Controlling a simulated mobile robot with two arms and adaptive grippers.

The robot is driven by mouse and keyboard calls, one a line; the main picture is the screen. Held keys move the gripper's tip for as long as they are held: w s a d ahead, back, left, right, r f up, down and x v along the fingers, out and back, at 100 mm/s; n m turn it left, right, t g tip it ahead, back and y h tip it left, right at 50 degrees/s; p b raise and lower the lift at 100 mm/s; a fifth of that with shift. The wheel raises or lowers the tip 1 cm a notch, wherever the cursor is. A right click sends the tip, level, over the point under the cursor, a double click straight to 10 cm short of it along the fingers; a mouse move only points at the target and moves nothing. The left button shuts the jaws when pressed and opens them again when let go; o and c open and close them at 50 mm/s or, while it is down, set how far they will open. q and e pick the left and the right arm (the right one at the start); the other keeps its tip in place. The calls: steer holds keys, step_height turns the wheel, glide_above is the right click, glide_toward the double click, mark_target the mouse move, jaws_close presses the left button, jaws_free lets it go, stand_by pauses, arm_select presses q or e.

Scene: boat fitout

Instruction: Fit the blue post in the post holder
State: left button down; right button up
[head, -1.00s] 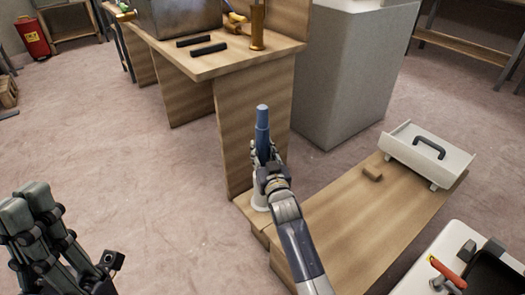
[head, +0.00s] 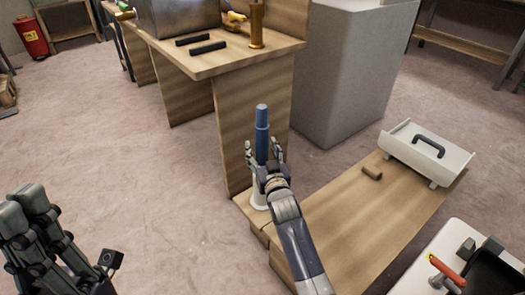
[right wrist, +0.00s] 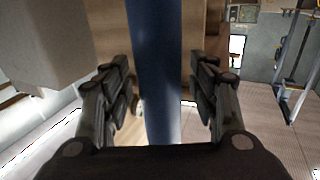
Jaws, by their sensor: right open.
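The blue post (head: 262,130) stands upright at the near left end of the low wooden bench in the head view. Its lower end is in or over the white post holder (head: 259,193); my gripper and arm hide part of this, so I cannot tell how deep it sits. My right gripper (head: 264,150) is open, with its fingers apart on either side of the post. In the right wrist view the blue post (right wrist: 157,75) runs between the two open fingers with a gap on each side.
The low bench (head: 335,215) carries a small wooden block (head: 372,173) and a white tray with a dark handle (head: 428,155). A higher wooden counter (head: 225,62) with dark bars stands behind the post. A grey cabinet (head: 340,75) is to its right. Open floor lies left.

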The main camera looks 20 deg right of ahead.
steer(key=s, duration=1.2)
steer(key=shift+a, duration=0.35)
steer(key=shift+r, duration=0.1)
